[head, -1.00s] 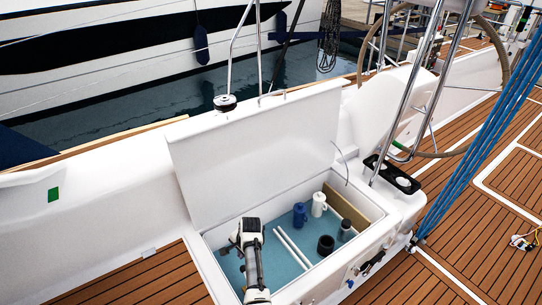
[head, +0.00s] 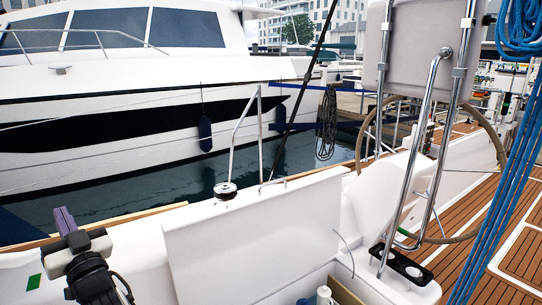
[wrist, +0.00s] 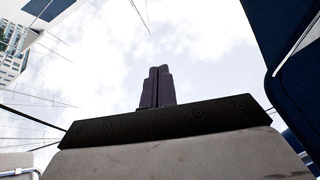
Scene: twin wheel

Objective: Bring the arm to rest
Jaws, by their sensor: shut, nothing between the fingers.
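My gripper (head: 65,220) is at the lower left of the head view, raised in front of the white cockpit side and pointing upward. Its dark fingers are together with nothing between them. In the wrist view my gripper (wrist: 158,72) points up at a cloudy sky, with its fingers closed side by side. My arm's lower part runs out of the bottom of the head view.
An open white locker lid (head: 255,240) stands upright right of my gripper. A white bottle (head: 323,295) shows in the locker below. A winch (head: 225,190), steel rails (head: 430,150), a steering wheel (head: 500,130) and blue ropes (head: 505,170) stand around. Teak deck (head: 480,215) lies at right.

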